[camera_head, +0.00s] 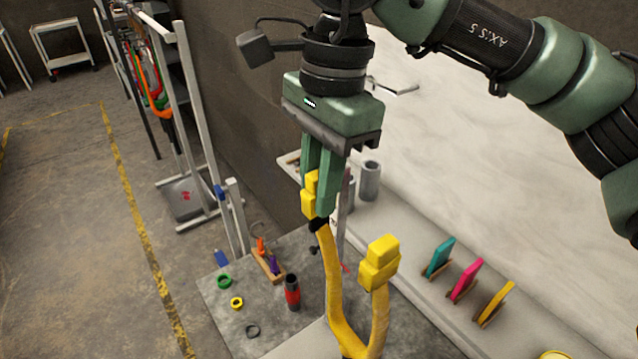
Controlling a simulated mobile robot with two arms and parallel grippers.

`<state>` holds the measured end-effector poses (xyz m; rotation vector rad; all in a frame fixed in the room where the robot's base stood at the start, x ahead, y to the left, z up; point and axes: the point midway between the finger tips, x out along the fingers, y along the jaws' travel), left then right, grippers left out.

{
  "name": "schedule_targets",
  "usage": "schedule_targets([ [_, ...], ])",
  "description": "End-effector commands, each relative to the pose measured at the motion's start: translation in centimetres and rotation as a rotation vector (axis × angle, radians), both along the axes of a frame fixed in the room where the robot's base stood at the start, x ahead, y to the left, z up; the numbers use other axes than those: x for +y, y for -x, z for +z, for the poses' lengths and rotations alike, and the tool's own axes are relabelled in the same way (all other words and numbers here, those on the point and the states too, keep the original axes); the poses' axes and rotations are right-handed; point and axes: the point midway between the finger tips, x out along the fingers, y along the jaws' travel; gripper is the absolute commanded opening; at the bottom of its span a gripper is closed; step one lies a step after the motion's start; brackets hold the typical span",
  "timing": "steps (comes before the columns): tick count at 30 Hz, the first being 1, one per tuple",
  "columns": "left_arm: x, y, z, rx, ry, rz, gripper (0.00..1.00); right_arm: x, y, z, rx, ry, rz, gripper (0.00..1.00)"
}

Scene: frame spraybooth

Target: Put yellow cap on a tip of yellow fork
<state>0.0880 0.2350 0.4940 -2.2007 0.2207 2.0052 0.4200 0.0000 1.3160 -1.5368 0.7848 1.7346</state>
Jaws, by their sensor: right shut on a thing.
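The yellow fork (334,290) stands upright with two prongs. Its left prong ends in a black tip (318,224). Its right prong carries a blocky yellow cap (380,262). My right gripper (321,205) comes down from above and is shut on another yellow cap (309,196), right above the black tip. I cannot tell whether this cap touches the tip or sits on it, as the fingers partly hide it. My left gripper is not in view.
A grey table (225,300) below holds a green ring (224,281), a yellow ring (237,303), a dark ring and a red-black cylinder (292,292). A pale ledge at right carries teal, pink and yellow pieces (466,279). A wall stands behind.

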Motion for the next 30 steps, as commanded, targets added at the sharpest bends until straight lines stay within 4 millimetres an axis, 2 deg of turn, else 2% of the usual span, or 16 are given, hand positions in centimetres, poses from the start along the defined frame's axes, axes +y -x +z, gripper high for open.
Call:
schedule_targets([
  [26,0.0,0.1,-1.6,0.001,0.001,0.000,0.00,0.0,0.0,-1.9,0.001,0.001,0.000,0.00],
  [27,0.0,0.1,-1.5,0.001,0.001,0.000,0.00,0.0,0.0,-1.8,0.000,0.000,0.000,0.24],
  [29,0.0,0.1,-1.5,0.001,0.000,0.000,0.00,0.0,0.0,-1.8,0.000,0.000,0.000,0.40],
  [30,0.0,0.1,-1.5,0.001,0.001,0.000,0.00,0.0,0.0,-1.8,0.001,0.001,0.000,0.44],
])
